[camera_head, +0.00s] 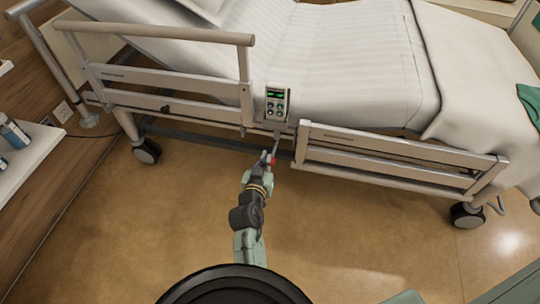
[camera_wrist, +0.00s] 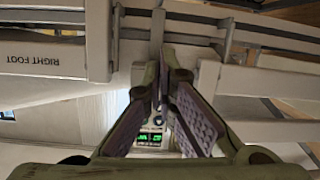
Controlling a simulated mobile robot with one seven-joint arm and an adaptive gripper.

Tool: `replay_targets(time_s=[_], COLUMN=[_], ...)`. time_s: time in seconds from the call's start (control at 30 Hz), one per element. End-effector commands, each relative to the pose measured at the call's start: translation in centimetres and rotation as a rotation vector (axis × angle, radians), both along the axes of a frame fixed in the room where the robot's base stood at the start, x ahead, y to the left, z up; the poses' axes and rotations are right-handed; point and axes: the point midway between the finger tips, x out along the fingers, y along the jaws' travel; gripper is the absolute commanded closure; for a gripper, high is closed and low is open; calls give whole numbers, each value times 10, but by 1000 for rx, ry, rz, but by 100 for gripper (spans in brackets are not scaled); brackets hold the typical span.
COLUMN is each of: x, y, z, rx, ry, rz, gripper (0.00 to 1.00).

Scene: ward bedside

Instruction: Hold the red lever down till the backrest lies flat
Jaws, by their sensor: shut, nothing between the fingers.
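The red lever (camera_head: 273,161) is a small red-ended handle below the bed's side, under the control box. My gripper (camera_head: 266,161) is right at its red end, shut with nothing between the fingers. From the head view I cannot tell whether they touch. In the wrist view my gripper's fingers (camera_wrist: 160,62) meet at the tips in front of the bed frame; the lever's red end cannot be made out there. The backrest (camera_head: 165,30) is tilted up at the upper left, its upper end cut off by the picture edge.
A control box (camera_head: 277,103) with a green display hangs above the lever, between two side rails (camera_head: 165,38) and (camera_head: 390,160). Castors (camera_head: 147,151) stand on the floor. A white shelf with bottles (camera_head: 14,133) is at far left. The floor before the bed is clear.

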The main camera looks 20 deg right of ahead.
Motion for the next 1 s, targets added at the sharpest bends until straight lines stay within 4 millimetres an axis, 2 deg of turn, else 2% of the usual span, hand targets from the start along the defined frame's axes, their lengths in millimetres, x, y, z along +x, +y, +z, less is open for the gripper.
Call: replay_targets(time_s=[0.3,0.43,0.57,0.9,0.93,1.0], x=[0,8,24,84,85,74], y=[-1,-4,-14,-51,-52,-48], z=[0,-1,-4,-22,-26,-41], rx=[0,-1,-1,-1,0,0], ry=[0,-2,-1,-1,1,5], rz=[0,0,-1,0,0,1], gripper=[100,100,100,100,100,100])
